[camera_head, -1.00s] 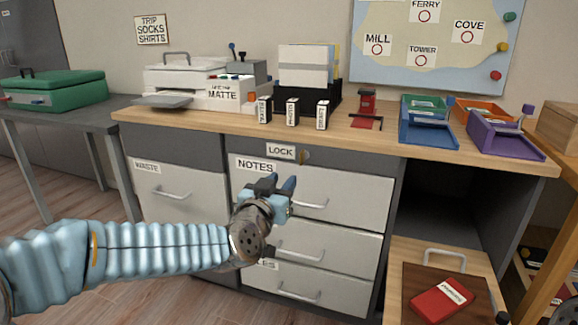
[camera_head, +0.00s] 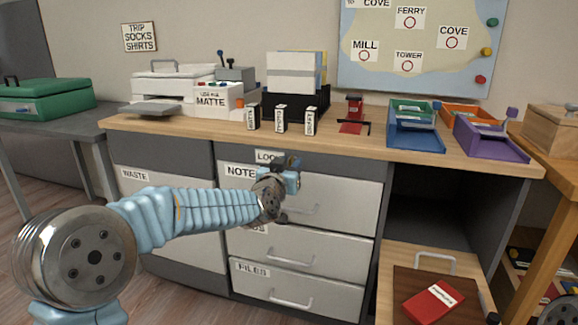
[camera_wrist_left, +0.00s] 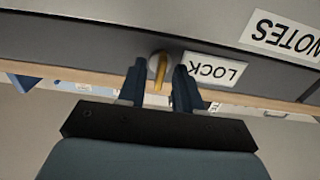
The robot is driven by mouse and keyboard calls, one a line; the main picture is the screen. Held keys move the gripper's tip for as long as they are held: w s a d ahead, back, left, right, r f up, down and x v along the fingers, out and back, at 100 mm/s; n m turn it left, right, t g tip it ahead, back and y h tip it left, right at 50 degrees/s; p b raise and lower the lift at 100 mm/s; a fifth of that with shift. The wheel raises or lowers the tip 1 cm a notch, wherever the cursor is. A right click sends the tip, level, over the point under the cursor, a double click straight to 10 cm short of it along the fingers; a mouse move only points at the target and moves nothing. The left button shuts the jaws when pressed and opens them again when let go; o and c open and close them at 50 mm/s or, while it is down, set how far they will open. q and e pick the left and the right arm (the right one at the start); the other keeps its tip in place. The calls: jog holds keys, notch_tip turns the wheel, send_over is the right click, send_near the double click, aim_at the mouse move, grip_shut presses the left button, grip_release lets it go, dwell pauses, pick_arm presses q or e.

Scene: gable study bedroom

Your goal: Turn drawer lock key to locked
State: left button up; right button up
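The brass-coloured drawer lock key (camera_wrist_left: 161,72) sits in its round lock on the grey strip, beside the LOCK label (camera_wrist_left: 215,69) in the left wrist view. My left gripper (camera_wrist_left: 159,66) is open, its two dark blue fingers on either side of the key with gaps showing. I cannot tell how deep the fingers reach past the key. In the head view my left gripper (camera_head: 293,163) is at the strip above the NOTES drawer (camera_head: 335,196), covering the key and part of the LOCK label (camera_head: 266,157). My right gripper is not in view.
The wooden desktop (camera_head: 200,129) overhangs just above the lock. The NOTES drawer handle (camera_head: 300,210) lies below my gripper. A pulled-out shelf (camera_head: 400,257) with a red book (camera_head: 432,301) stands at the lower right. The floor at left is clear.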

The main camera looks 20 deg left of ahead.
pick_arm(q)
grip_shut()
jog(key=shift+r+m, duration=0.1)
jog(key=shift+m, duration=0.2)
jog(key=shift+m+p, duration=0.65)
jog(key=shift+m, duration=0.25)
jog(key=m+p, duration=0.1)
jog(key=m, duration=0.2)
jog(key=shift+d, duration=0.1)
jog(key=m+p, duration=0.2)
jog(key=m, duration=0.4)
jog(key=shift+d+m, duration=0.1)
jog(key=shift+m, duration=0.3)
jog(key=m+p, duration=0.1)
jog(key=m, duration=0.4)
jog(key=shift+m, duration=0.3)
jog(key=shift+p, duration=0.3)
